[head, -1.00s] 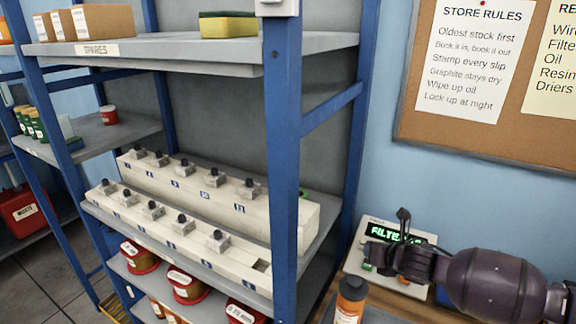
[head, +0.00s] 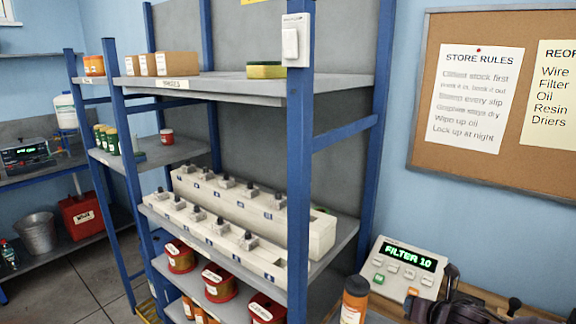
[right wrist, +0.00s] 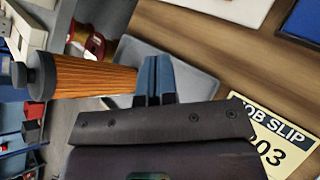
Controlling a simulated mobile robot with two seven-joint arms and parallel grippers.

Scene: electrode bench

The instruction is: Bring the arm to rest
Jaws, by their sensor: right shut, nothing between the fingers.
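My right gripper (right wrist: 154,80) shows in the right wrist view with its blue fingers together and nothing between them. It is above a wooden bench top (right wrist: 190,30), with a grey tray (right wrist: 197,85) beyond the fingers. An orange ribbed bottle with a dark cap (right wrist: 90,76) is left of the fingers; I cannot tell how far apart they are. In the head view my dark right arm is low at the right, partly cut off by the lower edge, in front of the button panel (head: 402,270). My left gripper is not in view.
The panel's display reads "FILTER 10". An orange bottle (head: 355,300) stands left of it. A blue-post shelf rack (head: 299,170) holds white slotted blocks (head: 325,235) and red-and-amber tubs (head: 219,284). A job slip (right wrist: 268,135) lies on the bench.

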